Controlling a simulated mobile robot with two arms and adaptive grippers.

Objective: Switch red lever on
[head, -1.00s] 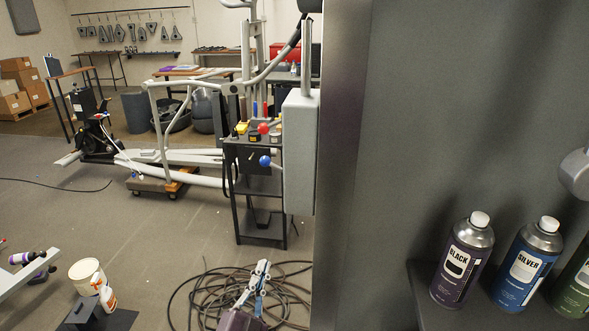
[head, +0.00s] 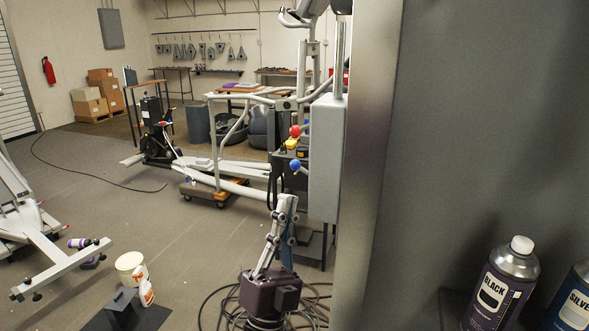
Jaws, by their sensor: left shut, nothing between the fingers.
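The red lever knob (head: 295,131) is a round red ball on the control stand in the middle of the head view. Below it is a blue knob (head: 295,164), with yellow parts (head: 292,143) between them. My left gripper (head: 286,201) points up from the bottom, shut and empty. In the picture its tips are below both knobs, and it appears nearer to me than the stand. The lower part of the stand is partly hidden behind the gripper. My right gripper is not in view.
A grey box (head: 324,160) sits right beside the knobs. Cables (head: 215,305) coil on the floor. A white bucket (head: 130,265) stands at lower left. Open floor lies at left.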

